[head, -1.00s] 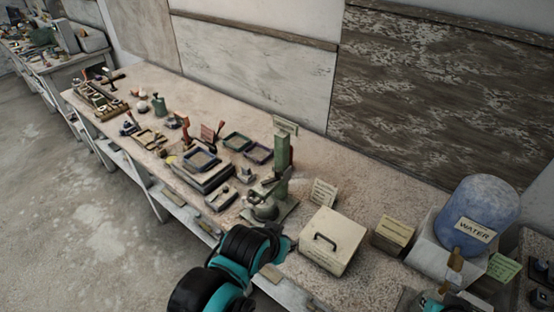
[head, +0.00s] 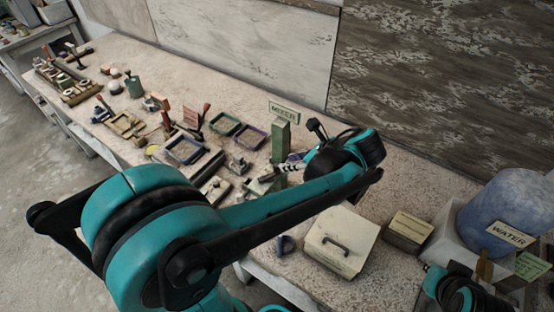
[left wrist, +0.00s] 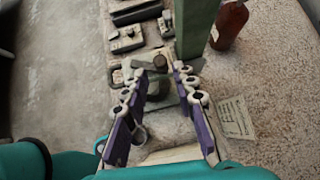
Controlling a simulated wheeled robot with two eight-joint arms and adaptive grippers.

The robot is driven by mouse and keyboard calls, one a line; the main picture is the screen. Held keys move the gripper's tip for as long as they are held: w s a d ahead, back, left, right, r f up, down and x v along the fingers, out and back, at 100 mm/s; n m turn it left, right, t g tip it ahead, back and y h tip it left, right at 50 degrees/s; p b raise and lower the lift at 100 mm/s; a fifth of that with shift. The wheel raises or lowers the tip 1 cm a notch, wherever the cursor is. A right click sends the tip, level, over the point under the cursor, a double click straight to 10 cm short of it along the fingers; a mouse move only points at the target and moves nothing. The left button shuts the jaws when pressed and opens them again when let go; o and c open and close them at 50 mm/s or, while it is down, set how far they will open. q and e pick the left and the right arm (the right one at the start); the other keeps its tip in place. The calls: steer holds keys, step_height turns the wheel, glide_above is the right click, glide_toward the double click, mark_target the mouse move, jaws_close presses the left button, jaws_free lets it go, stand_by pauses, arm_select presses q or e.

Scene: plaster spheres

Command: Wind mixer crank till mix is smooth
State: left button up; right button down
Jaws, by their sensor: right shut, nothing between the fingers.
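The mixer (head: 281,142) is a green upright column with a MIXER sign on top, standing on the bench. In the head view my left arm crosses in front of it and hides its bowl and most of its base. My left gripper (head: 284,169) reaches down beside the column. In the left wrist view its purple-padded fingers (left wrist: 158,71) are open, and a grey crank knob (left wrist: 160,62) shows between them; I cannot tell whether they touch it. The mix is hidden. My right gripper (head: 432,270) is shut and empty at the lower right, partly out of view.
A cream box with a black handle (head: 341,240) stands right of the mixer, then a small labelled box (head: 408,230) and a blue WATER barrel (head: 508,215). Trays (head: 223,124) and tools lie to the left. A brown bottle (left wrist: 230,25) stands behind the column.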

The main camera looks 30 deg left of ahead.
arm_select(q)
steer(key=b+x, duration=0.2)
steer(key=x, duration=0.6)
jaws_close()
